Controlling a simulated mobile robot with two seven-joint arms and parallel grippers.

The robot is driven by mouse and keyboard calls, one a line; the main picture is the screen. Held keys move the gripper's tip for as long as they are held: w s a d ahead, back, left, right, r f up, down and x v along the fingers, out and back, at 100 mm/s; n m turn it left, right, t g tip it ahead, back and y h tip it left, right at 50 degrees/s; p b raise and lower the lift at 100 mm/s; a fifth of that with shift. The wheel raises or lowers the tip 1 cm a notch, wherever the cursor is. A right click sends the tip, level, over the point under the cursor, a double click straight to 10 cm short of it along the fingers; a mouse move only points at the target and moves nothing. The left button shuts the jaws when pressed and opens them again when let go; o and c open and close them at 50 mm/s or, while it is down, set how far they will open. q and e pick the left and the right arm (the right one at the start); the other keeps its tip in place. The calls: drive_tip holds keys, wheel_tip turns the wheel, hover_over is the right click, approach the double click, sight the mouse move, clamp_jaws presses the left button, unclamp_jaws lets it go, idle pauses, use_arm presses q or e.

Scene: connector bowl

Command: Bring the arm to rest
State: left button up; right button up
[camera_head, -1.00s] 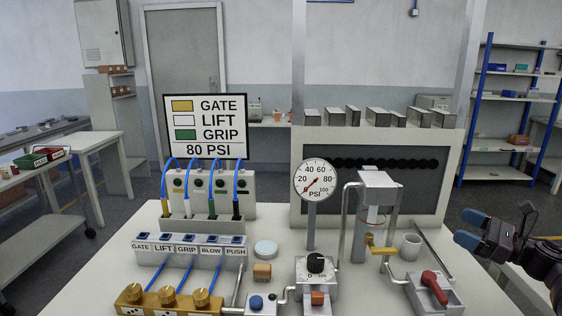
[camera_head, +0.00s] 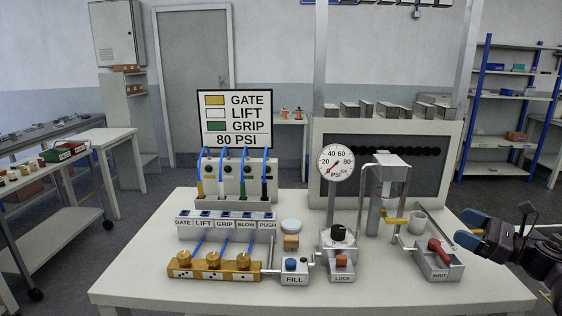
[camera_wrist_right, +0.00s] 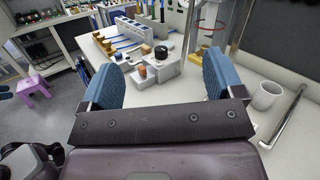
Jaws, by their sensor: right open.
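My right gripper (camera_head: 478,232) is at the right edge of the head view, beside the table's right side and apart from everything on it. In the right wrist view its two blue pads (camera_wrist_right: 162,85) stand wide apart with nothing between them. My left gripper is in neither view.
The white table (camera_head: 150,252) holds a sign (camera_head: 236,119), a connector block (camera_head: 225,228), brass regulators (camera_head: 213,263), a gauge (camera_head: 336,161), a lock unit (camera_head: 340,258), a red-lever shut valve (camera_head: 438,260) and a white cup (camera_head: 417,221). Blue-framed shelves (camera_head: 510,95) stand behind right.

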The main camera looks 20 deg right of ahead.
drive_tip(key=s+a+f+m+h+b, duration=0.15)
drive_tip(key=a+f+m+h, duration=0.45)
drive_tip(key=f+m, duration=0.8)
drive_tip(key=s+a+f+m+h+b, duration=0.15)
drive_tip(key=a+f+m+h, duration=0.55)
drive_tip(key=m, duration=1.3)
use_arm(q)
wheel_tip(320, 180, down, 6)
drive_tip(key=b, duration=0.3)
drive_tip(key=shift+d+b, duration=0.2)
drive_tip(key=shift+b, duration=0.1)
use_arm(e)
drive_tip(key=s+a+f+m+g+y, duration=0.2)
drive_tip(key=s+a+f+m+g, duration=0.3)
drive_tip(key=s+a+f+m, duration=0.4)
drive_tip(key=shift+s+a+f, duration=3.85)
drive_tip(key=shift+a+f, duration=0.05)
drive_tip(key=shift+a, duration=1)
